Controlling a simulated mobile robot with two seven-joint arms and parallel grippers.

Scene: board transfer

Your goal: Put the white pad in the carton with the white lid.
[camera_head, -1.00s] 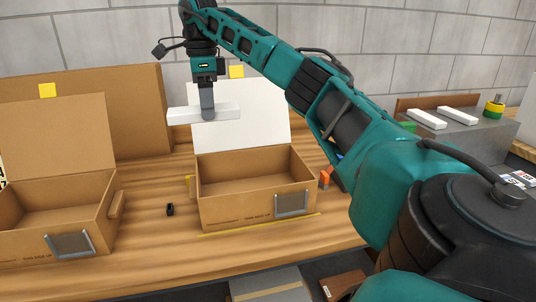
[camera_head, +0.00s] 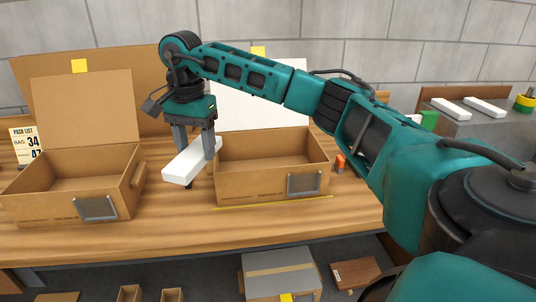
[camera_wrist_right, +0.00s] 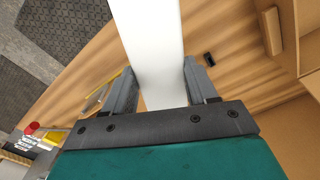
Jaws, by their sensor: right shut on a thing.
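The white pad (camera_head: 187,166) is held by my right gripper (camera_head: 196,143), one finger on each side. It is tilted in the head view, above the table in front of the gap between the two cartons. The pad also fills the middle of the right wrist view (camera_wrist_right: 152,45), between the fingers (camera_wrist_right: 156,85). The carton with the white lid (camera_head: 262,190) stands open and empty just right of the pad. Its white lid (camera_head: 275,103) is raised at the back, partly hidden by my arm. My left gripper is not in view.
An open brown-lidded carton (camera_head: 70,204) stands at the left. A small black object (camera_wrist_right: 210,59) lies on the table between the cartons. Two white pads (camera_head: 452,109) (camera_head: 486,106) lie on a grey stand at the right. An orange object (camera_head: 340,163) is beside the white-lidded carton.

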